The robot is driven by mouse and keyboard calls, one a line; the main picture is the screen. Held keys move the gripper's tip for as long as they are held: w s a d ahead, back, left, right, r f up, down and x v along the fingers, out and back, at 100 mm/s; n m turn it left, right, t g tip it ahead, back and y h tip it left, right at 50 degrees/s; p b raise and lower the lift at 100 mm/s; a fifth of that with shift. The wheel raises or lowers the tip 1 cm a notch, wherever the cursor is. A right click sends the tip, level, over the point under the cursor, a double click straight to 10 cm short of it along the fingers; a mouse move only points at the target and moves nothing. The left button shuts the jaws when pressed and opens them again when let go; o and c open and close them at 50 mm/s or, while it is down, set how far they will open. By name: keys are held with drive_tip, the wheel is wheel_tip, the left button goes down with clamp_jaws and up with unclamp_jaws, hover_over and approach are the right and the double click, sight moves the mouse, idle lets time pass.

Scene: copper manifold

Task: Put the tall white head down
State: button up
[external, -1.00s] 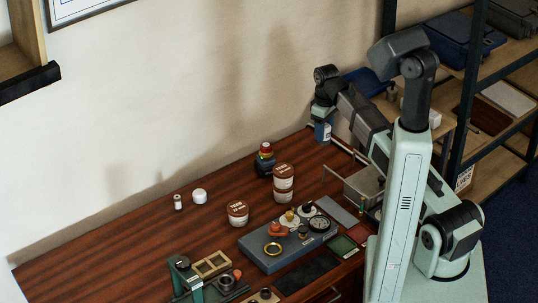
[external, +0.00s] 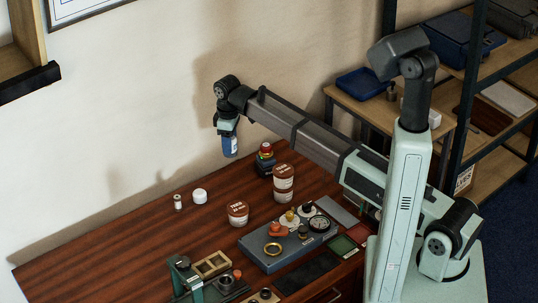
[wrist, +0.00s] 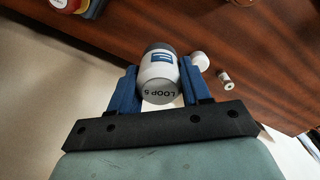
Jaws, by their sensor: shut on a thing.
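The tall white head (wrist: 157,72) is held between the blue fingers of my gripper (wrist: 159,82) in the wrist view. It is a white cylinder with a grey far end, a blue mark on its side and "LOOP 5" on its near end. In the external view my gripper (external: 229,142) hangs above the back of the wooden table, near the wall, with the blue fingers pointing down. The fingers largely hide the head there. It appears clear of the tabletop.
A white cap (external: 200,196) and a small white cylinder (external: 178,202) stand on the left of the table (external: 120,240). A single tin (external: 238,216), stacked tins (external: 283,185) and a dark-based red item (external: 265,160) stand to the right. The table's left end is mostly bare.

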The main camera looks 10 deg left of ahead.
drive_tip(key=f, duration=1.4)
drive_tip(key=shift+d+f, duration=0.1)
drive_tip(key=shift+d, duration=0.1)
drive_tip(key=shift+f, duration=0.15)
drive_tip(key=o, duration=1.1)
wheel_tip(320, 180, up, 12)
drive_tip(key=shift+r, duration=0.2)
drive_tip(key=shift+w, duration=0.1)
